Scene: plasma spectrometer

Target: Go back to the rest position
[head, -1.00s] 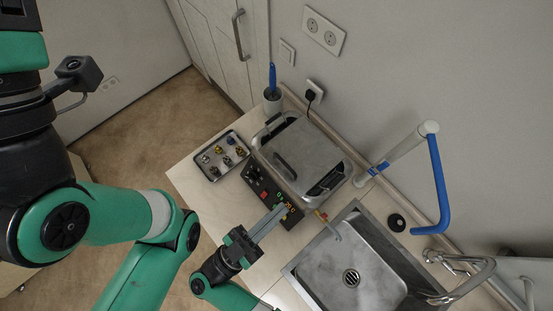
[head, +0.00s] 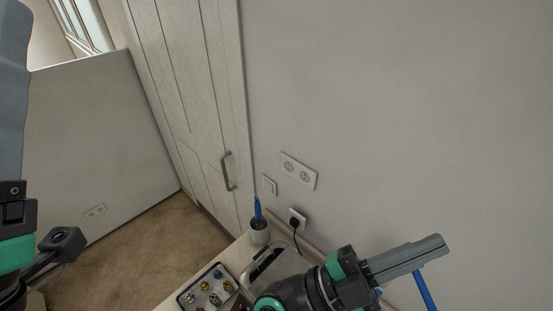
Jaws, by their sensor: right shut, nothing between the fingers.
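My right gripper (head: 408,259) is in the lower right of the head view, raised in front of the wall and over the grey spectrometer. Its grey fingers are shut together, point right and hold nothing. The spectrometer (head: 262,268) shows only in part at the bottom edge, behind my right arm. My left arm fills the left edge of the view. The large grey part at the upper left edge belongs to it, but its fingertips cannot be made out.
A blue handle (head: 426,291) shows behind my right gripper. A tall cabinet (head: 205,110) and wall sockets (head: 298,171) are behind. The floor at left is clear.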

